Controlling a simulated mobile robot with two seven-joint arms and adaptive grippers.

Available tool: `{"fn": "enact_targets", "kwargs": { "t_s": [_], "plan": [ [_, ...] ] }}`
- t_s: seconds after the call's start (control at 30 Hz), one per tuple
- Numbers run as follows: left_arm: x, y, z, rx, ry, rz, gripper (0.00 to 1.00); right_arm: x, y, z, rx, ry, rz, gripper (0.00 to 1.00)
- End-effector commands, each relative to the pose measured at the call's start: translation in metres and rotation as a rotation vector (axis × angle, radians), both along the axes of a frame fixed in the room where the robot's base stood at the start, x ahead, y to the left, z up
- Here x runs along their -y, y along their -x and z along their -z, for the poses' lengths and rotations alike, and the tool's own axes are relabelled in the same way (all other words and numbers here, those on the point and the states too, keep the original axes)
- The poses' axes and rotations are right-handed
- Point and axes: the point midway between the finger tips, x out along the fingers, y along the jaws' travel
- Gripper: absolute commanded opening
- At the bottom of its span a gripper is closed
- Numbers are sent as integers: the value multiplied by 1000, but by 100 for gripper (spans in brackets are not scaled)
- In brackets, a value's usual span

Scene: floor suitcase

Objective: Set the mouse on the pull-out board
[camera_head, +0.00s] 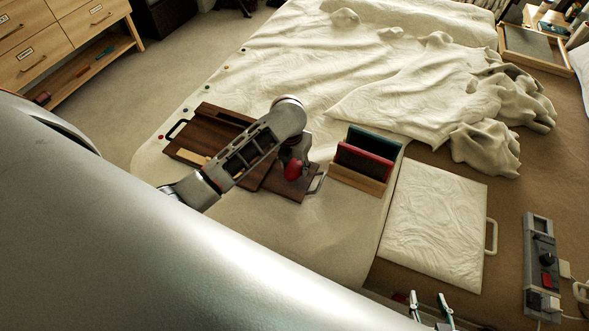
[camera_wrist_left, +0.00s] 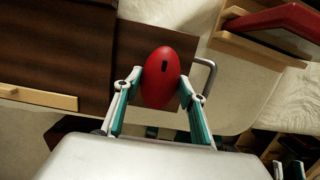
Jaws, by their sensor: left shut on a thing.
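The red mouse (camera_head: 293,171) is held in my left gripper (camera_head: 292,163). In the left wrist view the mouse (camera_wrist_left: 160,78) sits between the two teal-lined fingers (camera_wrist_left: 160,112), which are shut on it. It is over the dark brown pull-out board (camera_head: 275,184), near the board's grey handle (camera_head: 316,184). I cannot tell whether the mouse touches the board. The board also shows beneath the mouse in the left wrist view (camera_wrist_left: 130,50). My arm hides part of the larger brown desk piece (camera_head: 196,132). My right gripper (camera_head: 428,300) is open and empty at the bottom edge.
A wooden holder (camera_head: 356,180) with red and dark green upright items stands just right of the pull-out board. A pale flat case with a handle (camera_head: 434,222) lies further right, beside a grey power strip (camera_head: 541,265). Rumpled cream cloth (camera_head: 430,90) covers the back.

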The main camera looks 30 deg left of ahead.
Motion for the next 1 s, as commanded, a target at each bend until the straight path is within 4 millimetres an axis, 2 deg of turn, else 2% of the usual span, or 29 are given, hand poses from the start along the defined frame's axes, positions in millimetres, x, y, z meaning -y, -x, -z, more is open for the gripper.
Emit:
{"fn": "enact_targets", "kwargs": {
  "t_s": [0.1,0.2,0.57,0.6,0.67,1.0],
  "plan": [
    [1,1,17,-3,1,-1,18,0,0,0,0,-1,1,40],
    [0,0,23,0,0,0,18,-1,0,-1,0,-2,3,40],
    [0,0,26,0,0,0,18,-2,0,-1,0,-8,7,40],
    [0,0,26,-1,0,1,43,-2,-1,-1,0,-8,7,40],
    [0,0,26,0,0,1,57,-2,-1,-1,0,-7,6,40],
    [1,0,25,0,1,0,57,-1,0,-1,0,-4,4,40]
  ]
}}
